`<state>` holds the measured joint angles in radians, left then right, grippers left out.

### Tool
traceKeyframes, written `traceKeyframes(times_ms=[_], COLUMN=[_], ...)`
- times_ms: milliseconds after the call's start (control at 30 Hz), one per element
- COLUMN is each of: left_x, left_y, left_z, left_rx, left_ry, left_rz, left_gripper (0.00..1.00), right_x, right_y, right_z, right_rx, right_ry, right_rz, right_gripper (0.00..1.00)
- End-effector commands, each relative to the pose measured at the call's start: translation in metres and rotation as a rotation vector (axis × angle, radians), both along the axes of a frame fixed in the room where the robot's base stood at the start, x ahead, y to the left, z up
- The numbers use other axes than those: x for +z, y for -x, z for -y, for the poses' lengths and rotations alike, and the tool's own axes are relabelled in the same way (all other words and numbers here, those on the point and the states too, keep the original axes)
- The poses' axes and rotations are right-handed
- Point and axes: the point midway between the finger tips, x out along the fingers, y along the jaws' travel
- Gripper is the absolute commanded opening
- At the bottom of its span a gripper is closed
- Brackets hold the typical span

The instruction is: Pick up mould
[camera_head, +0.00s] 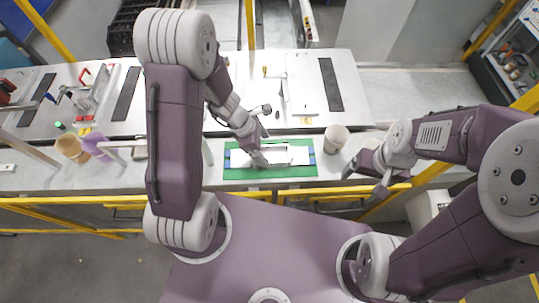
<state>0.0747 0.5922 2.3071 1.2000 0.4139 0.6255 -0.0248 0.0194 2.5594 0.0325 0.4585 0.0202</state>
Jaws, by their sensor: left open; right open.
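The mould appears to be the pale, flat rectangular piece (296,155) on the green mat (240,174) near the table's front edge. My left gripper (261,158) is open. It points down over the left part of the pale piece and hides some of it. I cannot tell if it touches the piece. My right gripper (366,187) is open and empty, in front of the table to the right of the mat.
A beige cup (336,138) stands just right of the mat. A tan cup (71,148) and a purple cup (97,146) stand at the left. A yellow rail (330,190) runs along the table front. White machine plates lie behind the mat.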

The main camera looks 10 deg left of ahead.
Motion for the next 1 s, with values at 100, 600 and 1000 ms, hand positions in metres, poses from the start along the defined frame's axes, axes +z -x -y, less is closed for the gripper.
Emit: traceKeyframes(times_ms=[100, 600, 1000], left_x=[-0.023, -0.028, -0.027], left_y=[-0.001, -0.003, -0.003], left_z=[0.008, 0.011, 0.011], left_rx=[-0.003, -0.002, -0.002], left_ry=[0.0, -0.001, -0.001], left_rz=[-0.002, 0.0, 0.002], left_gripper=[0.89, 0.36, 0.0], right_x=[-0.01, -0.01, -0.01], right_y=[0.0, 0.0, 0.0], right_z=[0.0, 0.0, 0.0], right_rx=[0.0, 0.0, 0.0], right_ry=[0.0, 0.0, 0.0], right_rz=[0.0, 0.0, 0.0], right_gripper=[0.85, 0.85, 0.85])
